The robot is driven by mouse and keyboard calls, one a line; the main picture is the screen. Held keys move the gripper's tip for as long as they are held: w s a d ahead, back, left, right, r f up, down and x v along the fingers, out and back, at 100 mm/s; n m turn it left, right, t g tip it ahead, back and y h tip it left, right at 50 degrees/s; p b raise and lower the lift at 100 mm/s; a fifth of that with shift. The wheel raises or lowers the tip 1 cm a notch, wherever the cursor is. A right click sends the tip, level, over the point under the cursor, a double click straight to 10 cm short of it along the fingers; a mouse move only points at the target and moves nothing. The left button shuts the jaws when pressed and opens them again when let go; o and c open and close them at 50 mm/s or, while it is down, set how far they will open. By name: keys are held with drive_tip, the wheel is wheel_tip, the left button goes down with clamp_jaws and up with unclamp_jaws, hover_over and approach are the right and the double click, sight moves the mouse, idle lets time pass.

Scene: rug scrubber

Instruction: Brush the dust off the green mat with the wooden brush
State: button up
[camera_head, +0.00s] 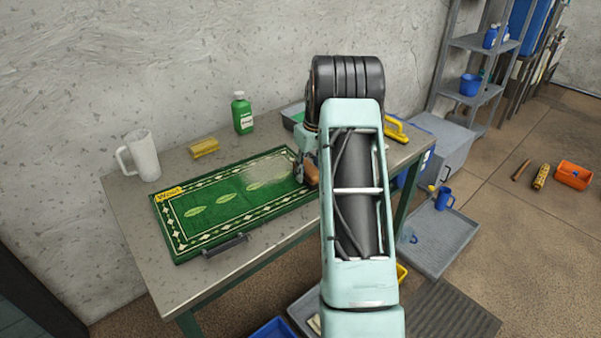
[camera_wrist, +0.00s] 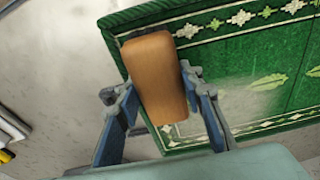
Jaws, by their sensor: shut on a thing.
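The green mat (camera_head: 215,218) lies on the table, with a pale patterned border and leaf shapes. A pale dusty patch shows near its right end, and also in the wrist view on the mat (camera_wrist: 290,88). My gripper (camera_head: 306,170) is at the mat's right end, partly hidden by my arm. In the wrist view my gripper (camera_wrist: 160,105) is shut on the wooden brush (camera_wrist: 155,75), a brown block held over the mat's edge. The brush (camera_head: 312,174) shows only in part in the head view. Its bristles are mostly hidden, so I cannot tell whether they touch the mat.
On the table (camera_head: 130,205) stand a white jug (camera_head: 143,157), a yellow sponge (camera_head: 204,148) and a green bottle (camera_head: 242,113) behind the mat. A dark handle-like bar (camera_head: 225,245) lies at the mat's front edge. A yellow-handled tool (camera_head: 396,130) lies at the right.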

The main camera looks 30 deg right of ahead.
drive_tip(key=shift+d, duration=0.5)
drive_tip(key=shift+w+r+p, duration=0.1)
drive_tip(key=shift+r+p, duration=1.3)
drive_tip(key=shift+r, duration=0.85)
